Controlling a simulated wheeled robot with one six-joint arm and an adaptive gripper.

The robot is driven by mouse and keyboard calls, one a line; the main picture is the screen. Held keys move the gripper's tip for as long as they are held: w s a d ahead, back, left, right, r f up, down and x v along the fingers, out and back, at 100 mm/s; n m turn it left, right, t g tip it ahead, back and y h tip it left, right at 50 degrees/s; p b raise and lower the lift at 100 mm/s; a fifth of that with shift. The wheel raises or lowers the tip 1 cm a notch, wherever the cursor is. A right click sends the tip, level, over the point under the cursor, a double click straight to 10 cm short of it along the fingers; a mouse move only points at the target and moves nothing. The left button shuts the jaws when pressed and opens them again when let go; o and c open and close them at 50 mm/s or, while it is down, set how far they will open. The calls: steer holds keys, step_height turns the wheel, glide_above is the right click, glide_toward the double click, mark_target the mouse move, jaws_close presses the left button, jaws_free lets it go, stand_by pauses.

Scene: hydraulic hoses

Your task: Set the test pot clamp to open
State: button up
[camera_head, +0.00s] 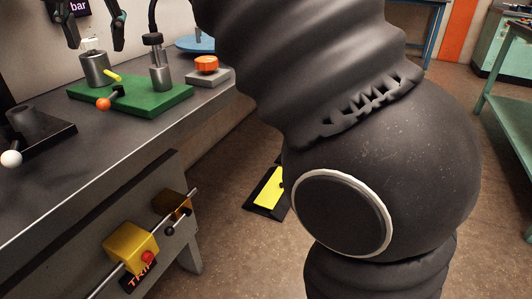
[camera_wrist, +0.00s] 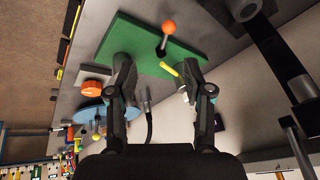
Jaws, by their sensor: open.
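A green plate (camera_head: 150,106) on the bench bears a metal pot (camera_head: 95,70), a second metal cylinder with a black hose (camera_head: 159,75), a short yellow rod (camera_head: 113,76) and a lever with an orange ball (camera_head: 104,104). I cannot tell for certain which part is the clamp. In the wrist view the orange ball (camera_wrist: 169,27) and yellow rod (camera_wrist: 169,69) show beyond the fingers. My gripper (camera_head: 92,42) is open and empty above the pot. In the wrist view, its two fingers (camera_wrist: 157,82) stand apart over the plate's near edge, partly hiding the metal parts.
A grey block with an orange button (camera_head: 207,64) and a blue disc (camera_head: 195,43) stand beyond the plate. A black fixture with a white ball (camera_head: 11,158) is at the left. A yellow trip box (camera_head: 132,248) sits on the bench front. My arm blocks the middle.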

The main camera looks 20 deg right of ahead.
steer(key=s+d+f, duration=0.4)
steer(key=d+f, duration=0.7)
steer(key=s+d+f+h+b, duration=0.1)
steer(key=s+d+f, duration=0.4)
steer(key=d+f, duration=0.6)
steer(key=shift+d+f+t, duration=0.35)
steer(key=shift+f+t, duration=0.05)
steer(key=shift+f, duration=0.35)
steer(key=shift+s, duration=0.1)
